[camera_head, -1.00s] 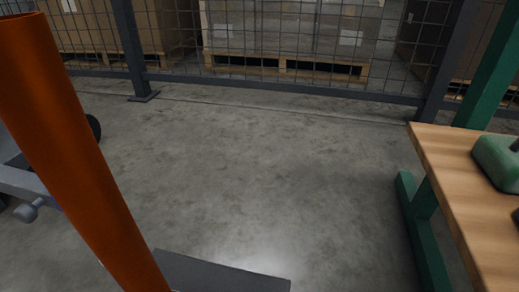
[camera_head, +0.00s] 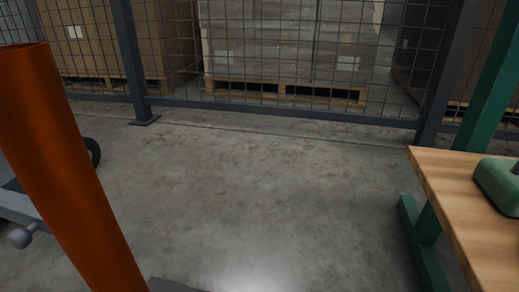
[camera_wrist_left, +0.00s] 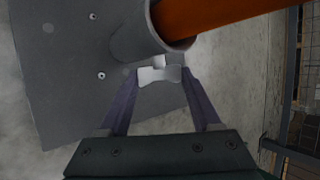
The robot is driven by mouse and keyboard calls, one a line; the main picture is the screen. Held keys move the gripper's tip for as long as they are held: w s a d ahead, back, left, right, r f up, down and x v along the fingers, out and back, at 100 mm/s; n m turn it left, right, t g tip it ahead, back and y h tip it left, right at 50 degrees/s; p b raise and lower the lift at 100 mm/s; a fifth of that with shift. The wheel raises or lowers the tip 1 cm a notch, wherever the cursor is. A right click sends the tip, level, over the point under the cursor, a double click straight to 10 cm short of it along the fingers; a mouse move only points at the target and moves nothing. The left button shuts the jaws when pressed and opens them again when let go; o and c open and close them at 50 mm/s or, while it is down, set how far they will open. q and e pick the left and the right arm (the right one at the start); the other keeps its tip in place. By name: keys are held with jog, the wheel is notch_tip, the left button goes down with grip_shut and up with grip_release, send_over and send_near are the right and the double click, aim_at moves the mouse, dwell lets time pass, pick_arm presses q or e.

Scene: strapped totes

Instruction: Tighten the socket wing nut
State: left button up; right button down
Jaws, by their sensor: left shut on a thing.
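The wing nut (camera_wrist_left: 159,74) is a small pale grey piece on the side of the grey tube socket (camera_wrist_left: 135,40) in the left wrist view. My left gripper (camera_wrist_left: 160,78) is shut on it, with a finger at each side. An orange post (camera_wrist_left: 215,15) stands in the socket, and it also rises at the left of the head view (camera_head: 62,170). The socket's grey base plate (camera_wrist_left: 60,85) lies on the floor with bolt heads in it. My left gripper is outside the head view, and my right gripper is in neither view.
A wooden-topped bench (camera_head: 455,205) with green legs stands at the right, with a green object (camera_head: 497,183) on it. A grey wheeled cart (camera_head: 22,205) is at the left edge. Mesh fencing (camera_head: 290,105) closes the back. The concrete floor between is clear.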

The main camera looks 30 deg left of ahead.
pick_arm(q)
jog(key=shift+c, duration=1.3)
jog(key=shift+r+p, duration=0.15)
jog(key=shift+p, duration=0.35)
jog(key=p, duration=0.1)
jog(key=g+p, duration=0.2)
jog(key=shift+w+r+m+h+p, duration=0.25)
jog(key=shift+m+h+p, duration=0.05)
jog(key=shift+h, duration=0.1)
jog(key=shift+w+a+f+g+h+p, duration=0.15)
jog(key=shift+g+p, duration=0.15)
jog(key=shift+g, duration=0.3)
jog(key=shift+d+g+h+p, duration=0.15)
jog(key=shift+g+p, duration=0.1)
jog(key=shift+g, duration=0.35)
jog(key=shift+a+f+m+g, duration=0.15)
jog(key=shift+m+g, duration=0.25)
jog(key=shift+g, duration=0.5)
jog(key=o, duration=1.4)
jog(key=shift+w, duration=0.1)
